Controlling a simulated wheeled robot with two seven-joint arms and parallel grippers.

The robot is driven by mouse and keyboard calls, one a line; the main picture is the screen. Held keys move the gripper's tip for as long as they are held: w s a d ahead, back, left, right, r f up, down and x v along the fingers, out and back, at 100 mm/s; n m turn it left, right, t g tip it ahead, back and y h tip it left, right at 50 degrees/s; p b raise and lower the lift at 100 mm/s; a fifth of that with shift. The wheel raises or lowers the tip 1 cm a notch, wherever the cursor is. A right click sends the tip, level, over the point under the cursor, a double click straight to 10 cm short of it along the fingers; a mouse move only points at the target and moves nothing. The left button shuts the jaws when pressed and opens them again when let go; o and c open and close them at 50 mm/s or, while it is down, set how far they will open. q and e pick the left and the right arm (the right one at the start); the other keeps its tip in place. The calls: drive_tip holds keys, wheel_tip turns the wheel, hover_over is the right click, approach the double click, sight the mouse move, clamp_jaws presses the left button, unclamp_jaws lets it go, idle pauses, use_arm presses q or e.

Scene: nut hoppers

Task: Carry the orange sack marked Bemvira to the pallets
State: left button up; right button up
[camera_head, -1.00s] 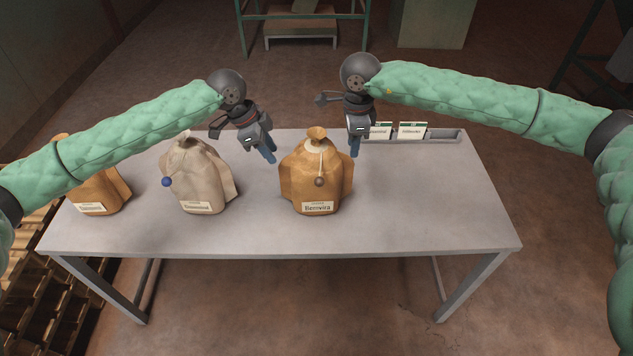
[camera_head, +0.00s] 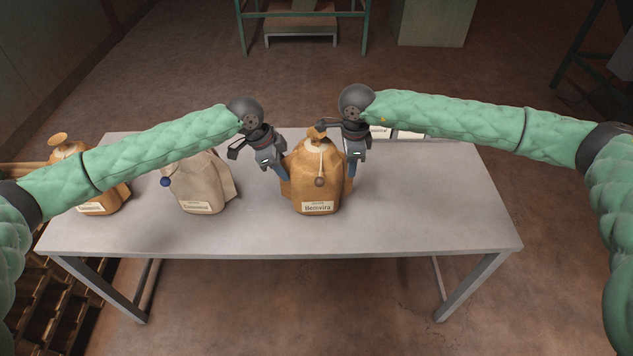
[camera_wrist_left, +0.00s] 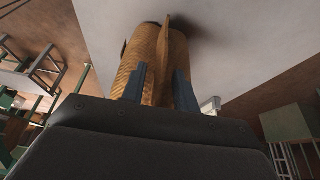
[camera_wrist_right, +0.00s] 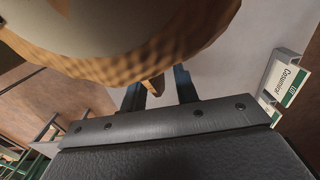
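The orange sack marked Bemvira (camera_head: 312,182) stands upright on the table, with a tied neck and a brown tag on a string. My left gripper (camera_head: 283,178) is at its left side and my right gripper (camera_head: 352,172) at its right side. In the left wrist view, the open fingers (camera_wrist_left: 160,88) stand apart with the sack's side fold (camera_wrist_left: 163,65) between them. In the right wrist view, the open fingers (camera_wrist_right: 158,88) have a small corner of the sack (camera_wrist_right: 152,84) between them, with gaps. Wooden slatted stacks (camera_head: 62,290), perhaps the pallets, lie at the lower left.
The grey table (camera_head: 420,215) is clear in front and at right. A beige sack (camera_head: 203,185) with a blue tag and another orange sack (camera_head: 103,198) stand to the left, partly behind my left arm. Label cards (camera_head: 408,134) stand at the back right edge.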

use_arm(q)
clamp_jaws()
use_arm(e)
clamp_jaws()
use_arm(q)
drive_tip(key=shift+w, duration=0.1)
use_arm(e)
drive_tip(key=shift+w+r, duration=0.1)
idle(0.8)
